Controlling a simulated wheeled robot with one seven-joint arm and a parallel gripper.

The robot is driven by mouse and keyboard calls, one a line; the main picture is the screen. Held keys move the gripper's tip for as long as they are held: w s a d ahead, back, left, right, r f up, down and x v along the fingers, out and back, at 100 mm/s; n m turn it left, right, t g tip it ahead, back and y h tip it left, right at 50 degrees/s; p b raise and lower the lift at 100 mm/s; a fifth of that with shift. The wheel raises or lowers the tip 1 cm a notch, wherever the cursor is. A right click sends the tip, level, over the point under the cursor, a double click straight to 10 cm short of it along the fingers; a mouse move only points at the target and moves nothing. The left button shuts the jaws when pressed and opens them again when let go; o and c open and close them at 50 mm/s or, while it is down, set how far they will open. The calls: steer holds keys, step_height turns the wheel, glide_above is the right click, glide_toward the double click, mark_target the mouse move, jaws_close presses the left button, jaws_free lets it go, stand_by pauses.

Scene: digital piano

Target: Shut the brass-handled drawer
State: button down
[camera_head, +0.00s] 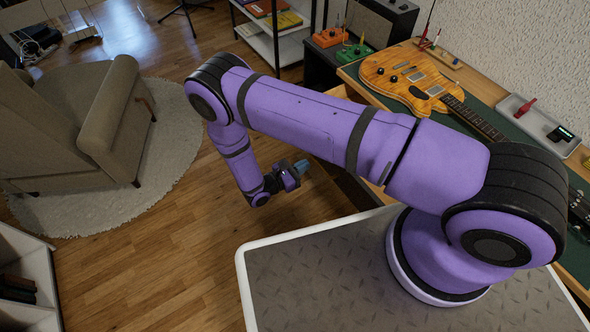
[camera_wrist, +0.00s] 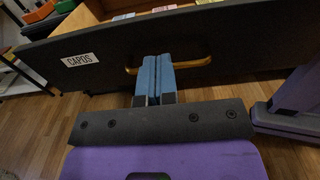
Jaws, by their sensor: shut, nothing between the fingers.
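The drawer has a dark grey front (camera_wrist: 235,37) with a white label reading "CAPOS" (camera_wrist: 81,60) left of centre in the wrist view. Its brass handle (camera_wrist: 192,64) lies along the middle of the front. The drawer stands open: its wooden interior with coloured items shows beyond the front's top edge. My gripper (camera_wrist: 157,58) is shut and empty, its blue fingers side by side, tips at the handle and overlapping it. I cannot tell whether they touch the front. In the head view my gripper (camera_head: 302,166) is beside the workbench, and my arm hides most of the drawer.
The workbench (camera_head: 480,88) carries an orange guitar (camera_head: 405,76) and a pale tray (camera_head: 540,125). A black amplifier (camera_head: 370,28) stands behind it. A beige armchair (camera_head: 85,120) sits on a round rug (camera_head: 165,150) at left. The wooden floor (camera_head: 165,265) between is clear.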

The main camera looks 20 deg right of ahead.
steer(key=x, duration=0.8)
steer(key=shift+d, duration=0.25)
steer(key=x, duration=2.5)
steer(key=shift+w+d+f, duration=0.15)
steer(key=shift+d, duration=0.2)
